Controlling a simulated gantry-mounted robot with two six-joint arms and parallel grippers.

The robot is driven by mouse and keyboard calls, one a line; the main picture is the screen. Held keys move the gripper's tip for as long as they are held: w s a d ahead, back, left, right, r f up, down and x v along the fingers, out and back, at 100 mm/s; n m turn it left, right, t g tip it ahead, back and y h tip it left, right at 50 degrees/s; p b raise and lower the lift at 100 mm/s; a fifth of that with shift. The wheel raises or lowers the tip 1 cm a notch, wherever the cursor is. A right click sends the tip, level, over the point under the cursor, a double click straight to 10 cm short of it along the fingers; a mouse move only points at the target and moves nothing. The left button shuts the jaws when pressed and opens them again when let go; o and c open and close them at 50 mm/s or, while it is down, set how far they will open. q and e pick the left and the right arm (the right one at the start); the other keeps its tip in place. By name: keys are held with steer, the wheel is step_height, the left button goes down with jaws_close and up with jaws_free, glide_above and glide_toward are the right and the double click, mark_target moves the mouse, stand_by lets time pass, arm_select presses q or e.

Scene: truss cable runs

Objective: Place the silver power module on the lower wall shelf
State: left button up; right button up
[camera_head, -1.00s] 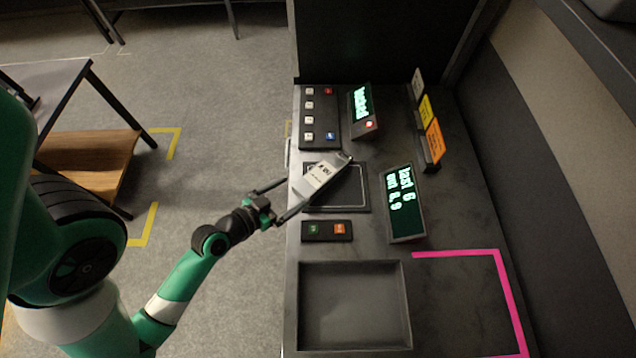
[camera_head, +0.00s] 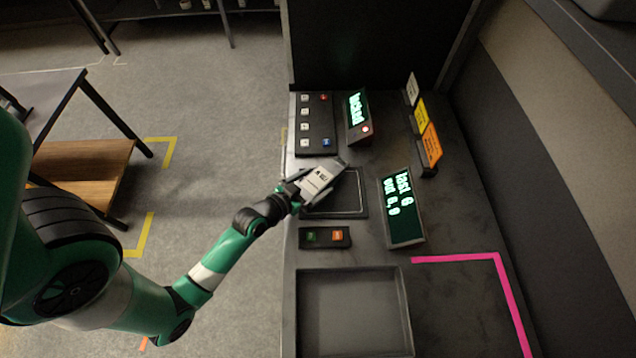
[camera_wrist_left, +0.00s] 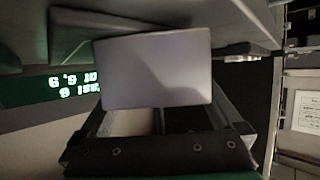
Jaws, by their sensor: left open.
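The silver power module (camera_head: 322,177) is a slim pale block with a printed label. In the head view it is slanted over the black outlined pad (camera_head: 350,205) on the dark counter; I cannot tell how it is supported. My left gripper (camera_head: 314,184) is open at its near end, with the wrist just off the counter's left edge. In the left wrist view the module (camera_wrist_left: 155,70) fills the middle as a plain grey face, between the spread fingers; contact cannot be told. I cannot make out the lower wall shelf. My right gripper is not in view.
A keypad (camera_head: 315,123), a "locked" display (camera_head: 358,115), a second display (camera_head: 402,207) and upright cards (camera_head: 427,130) stand around the pad. A two-button box (camera_head: 325,237) and an empty tray (camera_head: 352,310) lie nearer, beside a pink-marked area (camera_head: 455,260). A wooden-shelved table (camera_head: 85,170) stands left.

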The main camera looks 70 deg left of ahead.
arm_select(q)
steer(key=shift+w, duration=0.1)
jaws_close()
steer(key=shift+a+r, duration=0.1)
stand_by(0.3)
steer(key=shift+r, duration=0.35)
steer(key=r, duration=0.1)
steer(key=r+p, duration=0.2)
steer(key=shift+s+d+r, duration=0.2)
steer(key=shift+s+r, duration=0.1)
steer(key=s+r, duration=0.1)
steer(key=s+d+r+p, duration=0.1)
steer(key=s+r+p, duration=0.1)
steer(key=r, duration=0.1)
steer(key=shift+d, duration=0.35)
steer(key=d+v, duration=0.1)
steer(key=v, duration=1)
steer(key=shift+w+r, duration=0.3)
steer(key=shift+w, duration=0.1)
